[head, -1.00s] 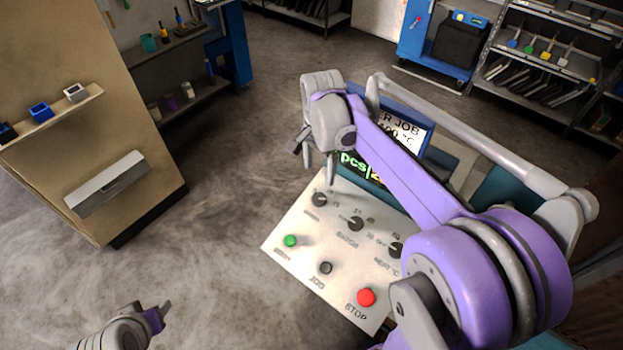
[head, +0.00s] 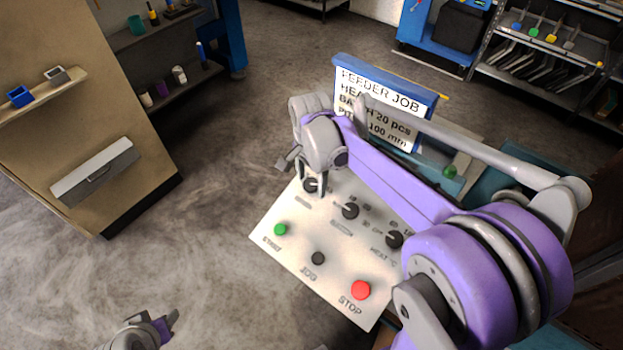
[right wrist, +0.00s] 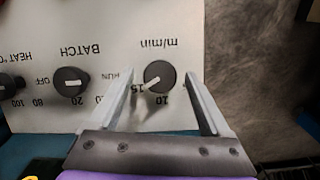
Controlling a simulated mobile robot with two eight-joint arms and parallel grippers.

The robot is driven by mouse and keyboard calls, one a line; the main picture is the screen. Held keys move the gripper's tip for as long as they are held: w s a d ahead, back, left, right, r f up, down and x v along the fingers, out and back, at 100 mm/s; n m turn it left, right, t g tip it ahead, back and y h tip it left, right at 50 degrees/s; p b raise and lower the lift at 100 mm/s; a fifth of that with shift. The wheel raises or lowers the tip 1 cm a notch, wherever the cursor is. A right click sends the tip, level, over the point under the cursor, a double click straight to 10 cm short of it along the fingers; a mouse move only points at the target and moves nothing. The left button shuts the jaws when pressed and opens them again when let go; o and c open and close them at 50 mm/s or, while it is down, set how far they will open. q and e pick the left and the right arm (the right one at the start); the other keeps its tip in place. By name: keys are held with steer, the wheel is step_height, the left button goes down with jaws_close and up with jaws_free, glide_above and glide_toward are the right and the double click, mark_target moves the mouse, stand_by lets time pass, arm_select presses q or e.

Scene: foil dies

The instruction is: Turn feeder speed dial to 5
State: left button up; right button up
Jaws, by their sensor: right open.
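The feeder speed dial, marked m/min, is a round black knob (head: 311,186) at the far left corner of the pale control panel (head: 272,247). In the right wrist view the dial (right wrist: 160,77) sits between my fingers, and its white pointer line slants down-left, toward the printed 15. The labels appear upside down there. My right gripper (head: 305,178) is open at the dial, one finger on each side, also in the right wrist view (right wrist: 158,74); contact cannot be told. My left gripper (head: 166,326) is low at the left, away from the panel; its jaw state is unclear.
The BATCH dial (head: 350,211) and HEAT dial (head: 394,239) sit beside the speed dial. A green START button (head: 280,229), black JOG button (head: 318,258) and red STOP button (head: 361,290) line the near side. A FEEDER JOB board (head: 385,100) stands behind, partly covered by my arm.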

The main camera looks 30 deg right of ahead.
steer(key=shift+c, duration=1.3)
jaws_close()
